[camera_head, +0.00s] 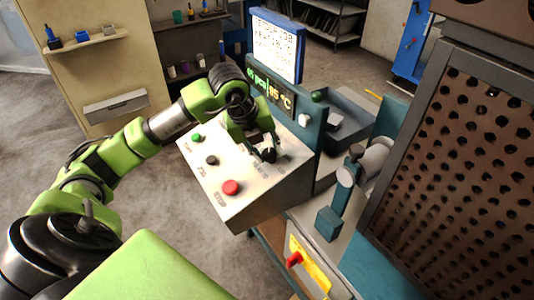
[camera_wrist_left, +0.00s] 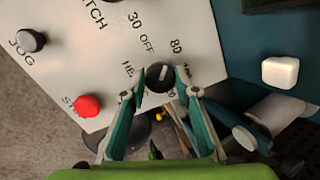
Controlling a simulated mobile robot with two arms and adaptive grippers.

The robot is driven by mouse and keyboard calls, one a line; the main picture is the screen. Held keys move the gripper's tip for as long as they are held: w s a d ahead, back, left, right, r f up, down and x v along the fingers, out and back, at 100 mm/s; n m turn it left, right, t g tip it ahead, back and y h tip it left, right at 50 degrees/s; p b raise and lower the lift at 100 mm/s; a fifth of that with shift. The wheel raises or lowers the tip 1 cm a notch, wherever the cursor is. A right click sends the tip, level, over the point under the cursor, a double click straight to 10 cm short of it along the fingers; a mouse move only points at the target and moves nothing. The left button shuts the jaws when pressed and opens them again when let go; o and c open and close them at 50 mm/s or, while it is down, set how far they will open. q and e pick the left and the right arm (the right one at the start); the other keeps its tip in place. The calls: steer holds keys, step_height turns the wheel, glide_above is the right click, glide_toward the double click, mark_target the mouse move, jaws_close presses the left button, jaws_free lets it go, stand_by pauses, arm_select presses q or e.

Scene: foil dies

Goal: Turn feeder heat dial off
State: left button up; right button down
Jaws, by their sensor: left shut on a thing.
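The heat dial (camera_wrist_left: 159,77) is a small black round knob with a pale pointer line, on a sloped white control panel (camera_wrist_left: 80,60). Labels 30, OFF and 80 are printed near it, and a partly covered "HE" label lies beside it. My left gripper (camera_wrist_left: 162,80) is shut on the dial, one teal finger at each side. In the head view my left gripper (camera_head: 264,152) reaches down onto the panel (camera_head: 245,206) and partly hides the dial. Which mark the pointer faces is hard to tell. My right gripper is in neither view.
A red button (camera_head: 231,187), a black knob (camera_head: 211,160) and a green button (camera_head: 196,138) sit left of my gripper. Behind stands a teal display (camera_head: 270,92) with a reading of about 85 °C. A perforated guard (camera_head: 450,180) stands at right.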

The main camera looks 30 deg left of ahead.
arm_select(q)
steer(key=n, duration=0.4)
steer(key=shift+w+n+b, duration=0.1)
steer(key=shift+n+b, duration=0.2)
steer(key=shift+b, duration=0.05)
steer(key=shift+r+n+y, duration=0.1)
steer(key=shift+n+y, duration=0.2)
steer(key=shift+n, duration=1.7)
steer(key=o, duration=1.1)
steer(key=v, duration=1.2)
steer(key=shift+w, duration=0.15)
